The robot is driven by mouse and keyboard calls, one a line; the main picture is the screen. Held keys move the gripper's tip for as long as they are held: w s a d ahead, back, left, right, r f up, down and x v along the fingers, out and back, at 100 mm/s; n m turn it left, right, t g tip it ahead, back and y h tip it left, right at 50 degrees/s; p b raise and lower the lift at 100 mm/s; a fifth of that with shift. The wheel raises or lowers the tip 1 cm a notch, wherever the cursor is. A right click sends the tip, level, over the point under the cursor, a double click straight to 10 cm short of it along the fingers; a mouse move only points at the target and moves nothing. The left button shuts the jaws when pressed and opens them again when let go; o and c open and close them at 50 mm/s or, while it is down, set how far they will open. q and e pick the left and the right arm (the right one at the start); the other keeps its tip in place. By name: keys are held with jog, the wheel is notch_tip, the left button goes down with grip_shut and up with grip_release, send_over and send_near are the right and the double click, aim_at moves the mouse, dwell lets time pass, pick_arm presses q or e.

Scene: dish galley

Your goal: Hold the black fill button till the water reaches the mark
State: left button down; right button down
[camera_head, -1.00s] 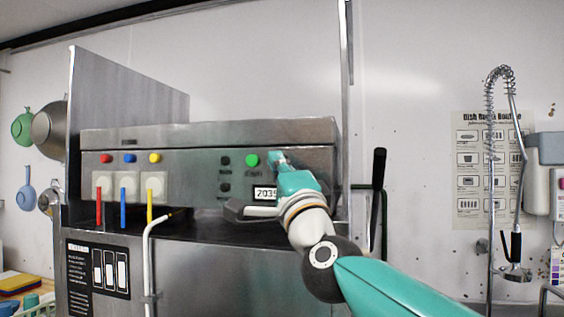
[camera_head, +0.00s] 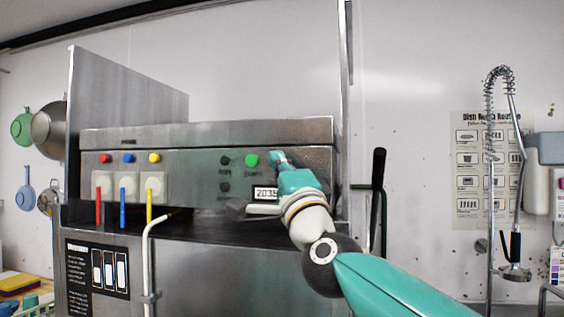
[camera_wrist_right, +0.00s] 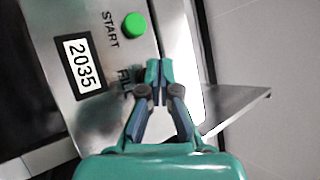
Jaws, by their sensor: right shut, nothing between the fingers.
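My right gripper (camera_head: 279,158) is shut and empty, with its fingertips at the control panel (camera_head: 190,137), just right of the green start button (camera_head: 252,160). In the right wrist view the shut fingertips (camera_wrist_right: 158,72) are close beside the FILL lettering (camera_wrist_right: 125,82). The black fill button itself is hidden, apparently behind the fingers, and I cannot tell whether it is pressed in. The display (camera_head: 265,194) reads 2035. I cannot make out the water or its mark. My left gripper is not in view.
Two other black buttons (camera_head: 224,160) are left of the green one. Red, blue and yellow levers (camera_head: 123,207) stand further left. A black-handled lever (camera_head: 378,168) rises right of the machine. A spring hose tap (camera_head: 490,150) is at the far right.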

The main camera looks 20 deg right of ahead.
jog(key=shift+w+d, duration=0.25)
jog(key=shift+w, duration=0.1)
dwell(1.4)
jog(key=shift+s+a, duration=0.1)
jog(key=shift+s, duration=0.05)
dwell(1.8)
jog(key=shift+s+a, duration=0.4)
jog(key=shift+s, duration=0.2)
jog(key=s+a, duration=0.1)
jog(key=s, duration=0.1)
jog(key=s+a, duration=0.1)
jog(key=s, duration=0.1)
jog(key=shift+a, duration=0.4)
dwell(0.5)
